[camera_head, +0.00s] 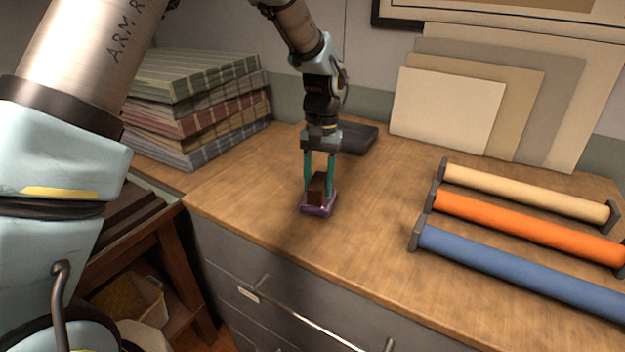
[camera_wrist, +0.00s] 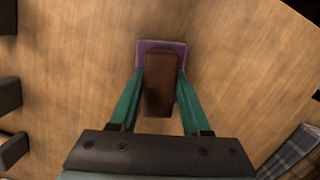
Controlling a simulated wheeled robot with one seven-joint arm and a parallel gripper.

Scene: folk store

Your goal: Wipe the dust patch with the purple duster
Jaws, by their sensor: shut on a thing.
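The purple duster has a brown block handle (camera_head: 317,189) on a flat purple pad (camera_head: 318,210). My gripper (camera_head: 318,183) has green fingers shut on the brown handle from both sides. The duster stands upright at the wooden counter surface, near its front edge; the pad looks to be touching the wood. In the wrist view the handle (camera_wrist: 161,85) sits between the fingers, with the purple pad (camera_wrist: 148,46) showing beyond it. A faint darker smudge shows on the wood around the pad, but I cannot tell clearly whether it is the dust patch or shadow.
A stack of folded cloths (camera_head: 195,110) stands at the back left. A dark flat box (camera_head: 358,138) lies behind my gripper. Several pale boards (camera_head: 447,108) lean on the wall. Cream, orange (camera_head: 525,228) and blue rolls lie at right. Bare counter (camera_head: 375,215) lies between.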

